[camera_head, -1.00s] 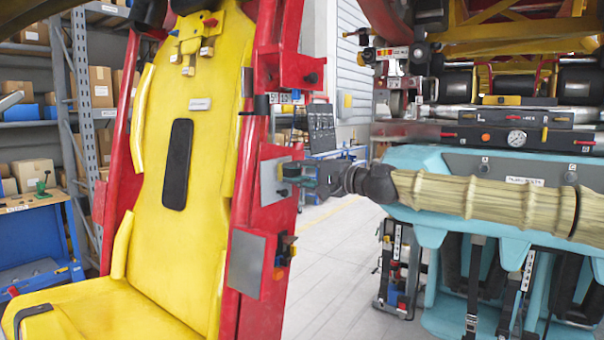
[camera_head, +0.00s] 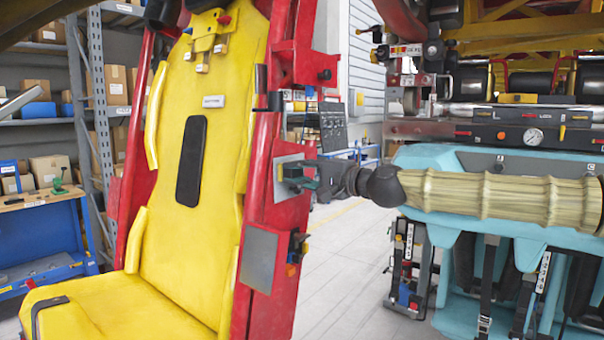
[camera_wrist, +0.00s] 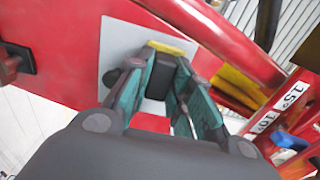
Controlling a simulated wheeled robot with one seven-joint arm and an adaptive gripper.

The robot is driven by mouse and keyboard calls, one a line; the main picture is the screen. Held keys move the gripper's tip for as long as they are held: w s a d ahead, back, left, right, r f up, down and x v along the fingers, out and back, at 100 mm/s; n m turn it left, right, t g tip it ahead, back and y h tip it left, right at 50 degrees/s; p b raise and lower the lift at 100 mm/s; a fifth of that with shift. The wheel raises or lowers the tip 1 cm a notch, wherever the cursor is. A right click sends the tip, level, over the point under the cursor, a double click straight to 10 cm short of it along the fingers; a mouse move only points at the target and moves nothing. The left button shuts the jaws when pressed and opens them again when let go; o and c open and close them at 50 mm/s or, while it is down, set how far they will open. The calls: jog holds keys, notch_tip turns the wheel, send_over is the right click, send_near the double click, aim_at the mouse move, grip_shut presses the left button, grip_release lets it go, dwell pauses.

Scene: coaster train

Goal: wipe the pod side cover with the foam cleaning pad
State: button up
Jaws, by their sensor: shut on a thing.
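The pod side cover appears to be the pale grey square plate (camera_head: 286,190) on the red side frame of the yellow seat. It also shows in the wrist view (camera_wrist: 117,50), set on the red panel. My gripper (camera_head: 296,177) is at this plate, its teal-padded fingers shut on a dark block with a yellow edge, which appears to be the foam cleaning pad (camera_wrist: 161,74). In the wrist view the pad sits between the fingertips (camera_wrist: 158,82) in front of the plate, its yellow edge against or very near the surface. Firm contact cannot be told.
A second grey plate (camera_head: 259,259) lies lower on the red frame, beside a small dark fitting (camera_head: 295,248). The yellow seat (camera_head: 190,190) fills the left. A teal seat unit (camera_head: 440,160) stands behind my arm at right. Open floor (camera_head: 340,260) lies between.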

jog(key=v, duration=0.6)
jog(key=shift+b, duration=0.35)
dwell(0.5)
jog(key=shift+v, duration=1.55)
